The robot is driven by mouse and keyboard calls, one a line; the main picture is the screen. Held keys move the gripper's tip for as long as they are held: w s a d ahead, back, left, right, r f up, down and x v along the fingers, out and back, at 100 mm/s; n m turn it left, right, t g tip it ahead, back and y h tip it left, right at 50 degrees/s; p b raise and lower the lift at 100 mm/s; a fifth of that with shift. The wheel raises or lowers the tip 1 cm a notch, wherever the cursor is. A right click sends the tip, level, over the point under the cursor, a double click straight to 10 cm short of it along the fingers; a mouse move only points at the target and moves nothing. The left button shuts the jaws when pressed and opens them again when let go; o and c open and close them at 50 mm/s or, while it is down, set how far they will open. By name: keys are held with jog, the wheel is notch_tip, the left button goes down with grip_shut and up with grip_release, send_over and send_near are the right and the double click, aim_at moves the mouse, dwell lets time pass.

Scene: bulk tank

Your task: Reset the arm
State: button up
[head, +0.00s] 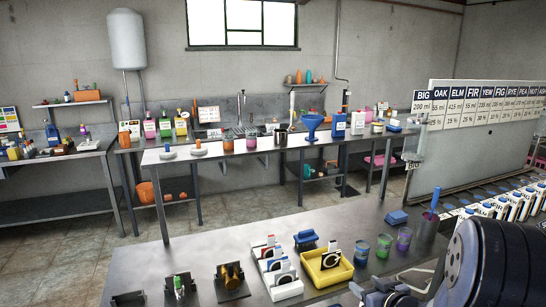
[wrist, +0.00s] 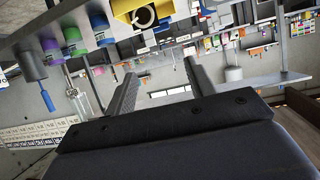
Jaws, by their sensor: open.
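My gripper (wrist: 160,85) is open in the wrist view. Its two dark fingers stand well apart with nothing between them. The wrist picture shows the room upside down, with the near bench along its top edge. In the head view, my dark rounded arm link fills the lower right corner, over the right part of the near steel bench (head: 205,252). The gripper's fingers cannot be made out clearly there.
The near bench holds a yellow tray (head: 346,274), a white tray (head: 289,291), several coloured cups (head: 383,246), a dark grey container (head: 427,226) and a blue block (head: 397,217). A sign board (head: 470,146) stands at right. Tiled floor (head: 240,212) lies open beyond.

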jog(key=shift+s+a+f+b, duration=0.15)
jog(key=shift+a+f+b, duration=0.15)
jog(key=shift+a+f, duration=0.8)
jog(key=shift+a+r, duration=0.1)
jog(key=shift+r, duration=0.15)
